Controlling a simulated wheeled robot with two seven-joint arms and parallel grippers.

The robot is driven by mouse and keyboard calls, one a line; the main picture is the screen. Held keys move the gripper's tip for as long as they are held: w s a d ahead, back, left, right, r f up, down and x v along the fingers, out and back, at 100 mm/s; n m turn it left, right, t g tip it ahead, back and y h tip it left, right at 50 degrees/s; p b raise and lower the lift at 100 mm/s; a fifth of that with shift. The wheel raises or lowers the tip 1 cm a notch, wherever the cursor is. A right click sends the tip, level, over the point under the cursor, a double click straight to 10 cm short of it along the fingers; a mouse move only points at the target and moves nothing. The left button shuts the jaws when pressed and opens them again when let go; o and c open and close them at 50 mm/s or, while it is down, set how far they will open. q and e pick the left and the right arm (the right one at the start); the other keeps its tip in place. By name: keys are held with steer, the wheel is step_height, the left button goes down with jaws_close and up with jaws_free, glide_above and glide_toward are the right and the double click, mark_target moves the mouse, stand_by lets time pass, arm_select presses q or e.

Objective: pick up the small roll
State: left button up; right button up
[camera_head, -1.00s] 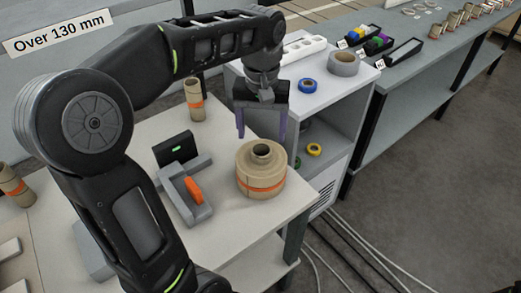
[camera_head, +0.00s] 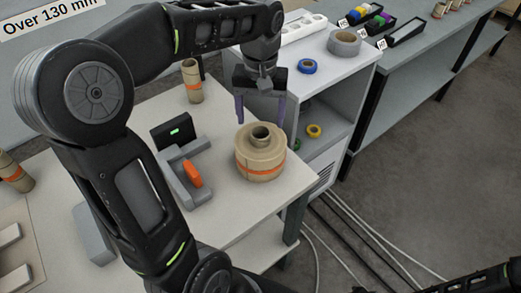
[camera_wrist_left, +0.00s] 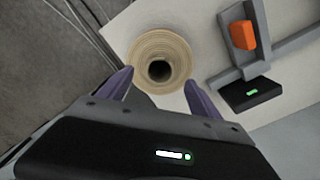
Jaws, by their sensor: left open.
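In the left wrist view the small roll (camera_wrist_left: 160,67) shows from above as rings around a dark hole. My left gripper (camera_head: 260,123) is open and empty, its purple fingers pointing down just above and behind the stack. In the wrist view the open fingers (camera_wrist_left: 158,78) appear on either side of the core. I cannot tell the exact gap in height. My right gripper is not in view.
A grey fixture with an orange block (camera_head: 193,173) stands left of the stack, beside a black box with a green light (camera_head: 176,132). A banded tan roll (camera_head: 192,82) stands behind. A white cabinet (camera_head: 331,83) carries a blue ring and a grey roll. Cables lie on the floor.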

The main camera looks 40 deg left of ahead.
mark_target(261, 132)
arm_select(q)
steer(key=shift+f, duration=0.15)
step_height(261, 132, down, 5)
steer(key=shift+p, duration=0.6)
steer(key=shift+c, duration=0.5)
jaws_close()
steer(key=shift+w, duration=0.1)
stand_by(0.3)
